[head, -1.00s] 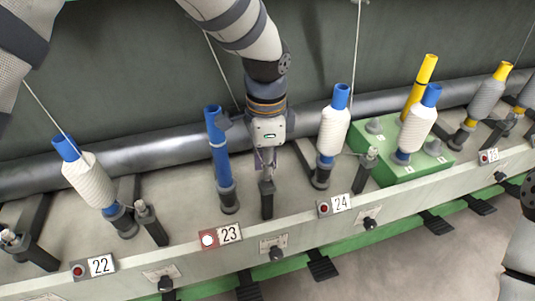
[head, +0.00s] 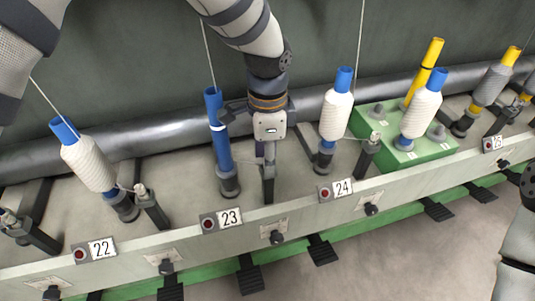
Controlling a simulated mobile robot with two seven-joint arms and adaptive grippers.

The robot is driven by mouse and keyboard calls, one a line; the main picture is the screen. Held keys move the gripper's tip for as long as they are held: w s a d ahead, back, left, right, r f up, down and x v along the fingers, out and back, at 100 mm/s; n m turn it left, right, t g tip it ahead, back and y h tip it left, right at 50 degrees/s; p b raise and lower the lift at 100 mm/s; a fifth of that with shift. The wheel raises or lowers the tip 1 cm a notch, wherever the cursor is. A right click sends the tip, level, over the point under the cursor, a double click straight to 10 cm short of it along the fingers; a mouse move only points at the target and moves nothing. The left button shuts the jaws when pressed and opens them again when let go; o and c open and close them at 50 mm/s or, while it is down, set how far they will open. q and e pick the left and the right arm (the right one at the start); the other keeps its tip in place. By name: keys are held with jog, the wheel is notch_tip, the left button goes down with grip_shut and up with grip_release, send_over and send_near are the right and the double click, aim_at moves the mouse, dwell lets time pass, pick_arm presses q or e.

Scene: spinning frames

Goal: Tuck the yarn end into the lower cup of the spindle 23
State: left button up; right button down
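Spindle 23 (head: 222,150) holds a bare blue tube with a narrow white band of yarn near its upper part. Its dark lower cup (head: 229,183) is at the base. A thin yarn (head: 207,45) runs down from above to the tube's top. I cannot make out a loose yarn end. My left gripper (head: 256,143) hangs just right of the tube, in front of the dark post (head: 268,186) beside it. One dark finger reaches left toward the tube; whether it touches is unclear. The finger opening is hard to see. My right gripper is out of view; only my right arm shows at the right edge.
Wound white bobbins stand at spindle 22 (head: 90,164) on the left and spindle 24 (head: 337,115) on the right. A grey rail (head: 120,145) runs behind.

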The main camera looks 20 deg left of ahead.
pick_arm(q)
notch_tip(320, 180, up, 12)
dwell(0.4)
dwell(0.3)
